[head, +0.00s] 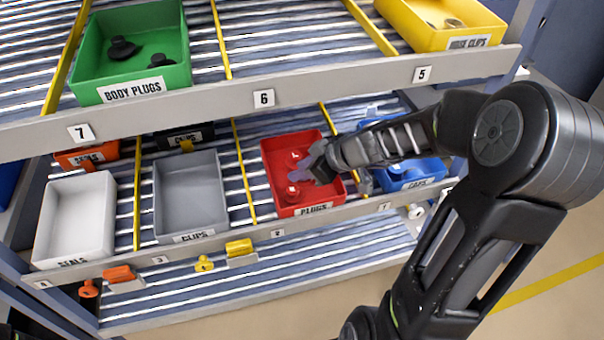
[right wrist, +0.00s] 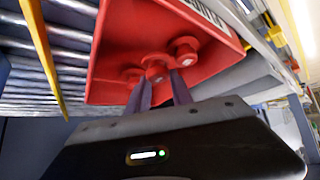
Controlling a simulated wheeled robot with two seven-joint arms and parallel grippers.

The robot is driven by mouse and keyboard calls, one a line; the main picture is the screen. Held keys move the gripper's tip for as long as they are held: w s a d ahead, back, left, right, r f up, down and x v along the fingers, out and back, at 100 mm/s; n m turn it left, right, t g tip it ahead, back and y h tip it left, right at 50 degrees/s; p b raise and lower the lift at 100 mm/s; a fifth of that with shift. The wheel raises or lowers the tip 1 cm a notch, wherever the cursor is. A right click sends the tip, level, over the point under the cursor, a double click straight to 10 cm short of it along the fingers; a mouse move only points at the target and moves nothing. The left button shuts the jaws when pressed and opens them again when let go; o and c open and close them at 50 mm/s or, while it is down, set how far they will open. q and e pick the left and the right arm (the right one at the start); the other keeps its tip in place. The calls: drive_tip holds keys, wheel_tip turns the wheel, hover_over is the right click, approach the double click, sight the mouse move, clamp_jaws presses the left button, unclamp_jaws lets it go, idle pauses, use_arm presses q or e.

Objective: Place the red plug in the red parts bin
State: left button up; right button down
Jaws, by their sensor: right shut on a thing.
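The red parts bin (head: 270,160), labelled PLUGS, sits on the lower shelf in the head view, and its red wall also shows in the right wrist view (right wrist: 115,50). My right gripper (head: 312,172) reaches into the bin from the right. In the right wrist view its two fingers (right wrist: 160,85) are shut on a red plug (right wrist: 156,68). Another red plug (right wrist: 187,52) is to its right and one (right wrist: 132,76) to its left. In the head view, red plugs (head: 293,192) show beside the fingers. Whether the held plug touches the bin floor cannot be told. My left gripper is out of view.
A grey clips bin (head: 190,190) and a white seals bin (head: 75,220) stand to the left. A blue caps bin (head: 415,172) is close on the right, partly behind my arm. The upper shelf edge (head: 265,98), with green and yellow bins, overhangs behind.

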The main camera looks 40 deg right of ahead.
drive_tip(key=shift+f, duration=0.85)
drive_tip(key=shift+f+b, duration=0.2)
drive_tip(key=shift+b, duration=0.1)
drive_tip(key=c, duration=1.4)
unclamp_jaws()
drive_tip(key=shift+c, duration=0.2)
drive_tip(key=shift+r, duration=0.1)
drive_tip(key=shift+s+d+r, duration=0.1)
drive_tip(key=shift+r, duration=0.15)
drive_tip(key=v, duration=1.1)
drive_tip(key=shift+s+r+b, duration=0.15)
drive_tip(key=shift+s+b, duration=0.15)
drive_tip(key=shift+b, duration=0.05)
